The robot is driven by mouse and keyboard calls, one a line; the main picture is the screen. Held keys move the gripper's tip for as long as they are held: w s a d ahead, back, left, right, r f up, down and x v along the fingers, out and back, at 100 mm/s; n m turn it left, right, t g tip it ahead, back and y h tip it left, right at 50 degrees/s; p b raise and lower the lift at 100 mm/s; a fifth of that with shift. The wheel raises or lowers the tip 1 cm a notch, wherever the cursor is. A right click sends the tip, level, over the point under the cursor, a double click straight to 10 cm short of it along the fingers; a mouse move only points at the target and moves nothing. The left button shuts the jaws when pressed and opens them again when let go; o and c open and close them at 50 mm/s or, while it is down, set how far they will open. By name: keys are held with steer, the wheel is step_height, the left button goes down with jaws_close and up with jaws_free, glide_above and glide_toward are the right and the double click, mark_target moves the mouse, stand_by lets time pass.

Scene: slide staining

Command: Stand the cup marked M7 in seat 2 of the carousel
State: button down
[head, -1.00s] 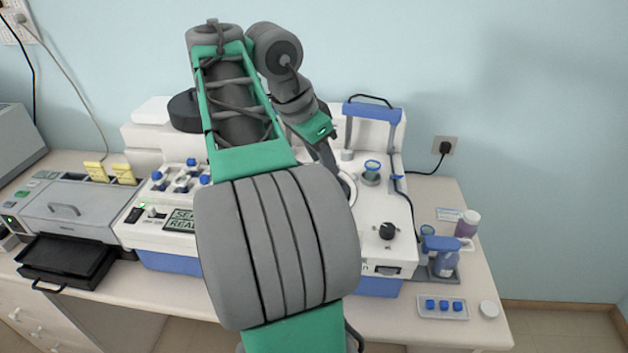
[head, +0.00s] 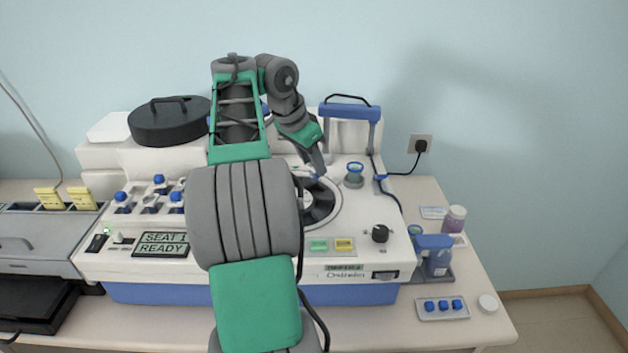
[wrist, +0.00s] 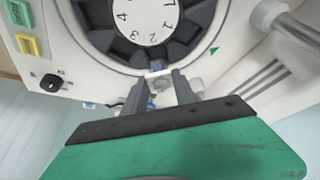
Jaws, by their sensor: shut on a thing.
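The carousel (head: 322,208) is a dark round ring set in the white machine top. In the wrist view, its dark slotted ring (wrist: 103,40) surrounds a white numbered hub (wrist: 148,18). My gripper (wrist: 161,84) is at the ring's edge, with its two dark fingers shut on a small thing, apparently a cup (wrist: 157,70). The fingers hide most of it, and no M7 mark is readable. In the head view my gripper (head: 320,172) is low over the carousel's back part. I cannot tell whether the held thing touches a seat.
The display (head: 162,244) reads SEAT 1 READY. Green (head: 319,245) and yellow (head: 344,244) buttons and a black knob (head: 380,233) are at the front. Blue-topped cups (head: 159,180) stand at left. A blue-rimmed holder (head: 354,175) is right of my gripper. A black lid (head: 170,121) lies behind.

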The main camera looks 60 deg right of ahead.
mark_target(311, 166)
steer(key=x, duration=0.1)
steer(key=b+x, duration=0.1)
steer(key=x, duration=0.1)
steer(key=shift+w+a+f+b, duration=0.15)
steer(key=shift+a+f+b, duration=0.05)
steer(key=shift+f+b, duration=0.15)
steer(key=shift+f, duration=0.1)
steer(key=shift+f, duration=0.1)
steer(key=shift+f+b, duration=0.3)
steer(key=shift+f, duration=0.1)
steer(key=c, duration=1)
jaws_free()
